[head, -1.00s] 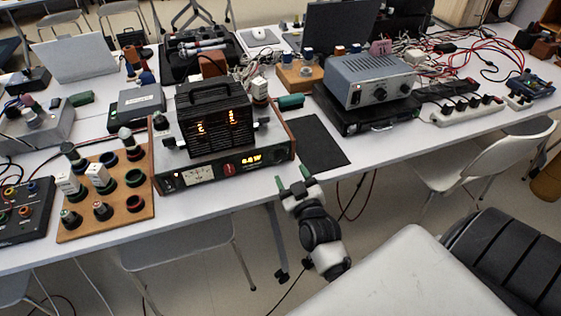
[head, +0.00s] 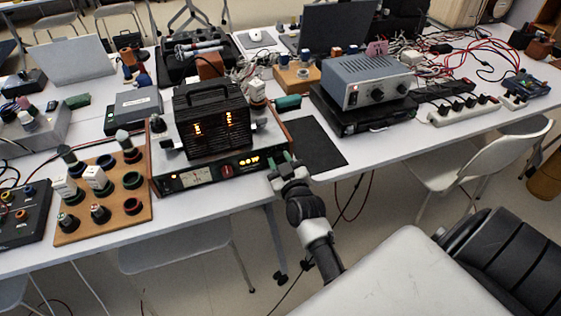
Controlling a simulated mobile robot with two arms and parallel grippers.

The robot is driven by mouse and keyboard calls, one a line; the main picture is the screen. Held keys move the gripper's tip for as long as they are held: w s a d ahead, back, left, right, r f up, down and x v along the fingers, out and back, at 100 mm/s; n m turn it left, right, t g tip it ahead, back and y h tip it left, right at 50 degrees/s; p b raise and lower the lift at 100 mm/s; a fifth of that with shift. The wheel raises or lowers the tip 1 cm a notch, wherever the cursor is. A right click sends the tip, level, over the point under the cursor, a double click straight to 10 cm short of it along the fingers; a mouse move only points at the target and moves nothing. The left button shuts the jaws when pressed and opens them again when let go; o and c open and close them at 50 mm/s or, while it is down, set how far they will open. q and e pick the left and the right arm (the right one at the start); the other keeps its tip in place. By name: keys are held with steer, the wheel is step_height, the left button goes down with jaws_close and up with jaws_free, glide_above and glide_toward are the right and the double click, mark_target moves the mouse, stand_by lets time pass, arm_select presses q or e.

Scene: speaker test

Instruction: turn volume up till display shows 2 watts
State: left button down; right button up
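The unit with the volume control (head: 178,184) sits at the table's front edge, with a dark vented box with glowing tubes on top. Its front has a lit meter (head: 196,176), a red knob (head: 227,170) and an orange display (head: 249,161). The display seems to read 0.0W, but the digits are small. My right gripper (head: 280,160) is at the right end of the front panel, right of the display and apart from the knob. My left gripper is not in view.
A wooden board with sockets and plugs (head: 127,209) lies left of the unit. A dark mat (head: 318,152) lies to its right. A grey box with knobs (head: 372,92) stands beyond the mat. A white chair (head: 484,172) is at the right, and floor shows below the table.

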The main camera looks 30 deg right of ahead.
steer(key=shift+c, duration=1)
steer(key=shift+m, duration=0.3)
steer(key=shift+r+m+p, duration=0.1)
steer(key=shift+m+p, duration=0.4)
steer(key=shift+p, duration=0.15)
steer(key=m+p, duration=0.1)
steer(key=m, duration=0.1)
steer(key=shift+m, duration=0.3)
steer(key=m+p, duration=0.1)
steer(key=m, duration=0.2)
steer(key=shift+m+p, duration=0.45)
steer(key=shift+m, duration=1.15)
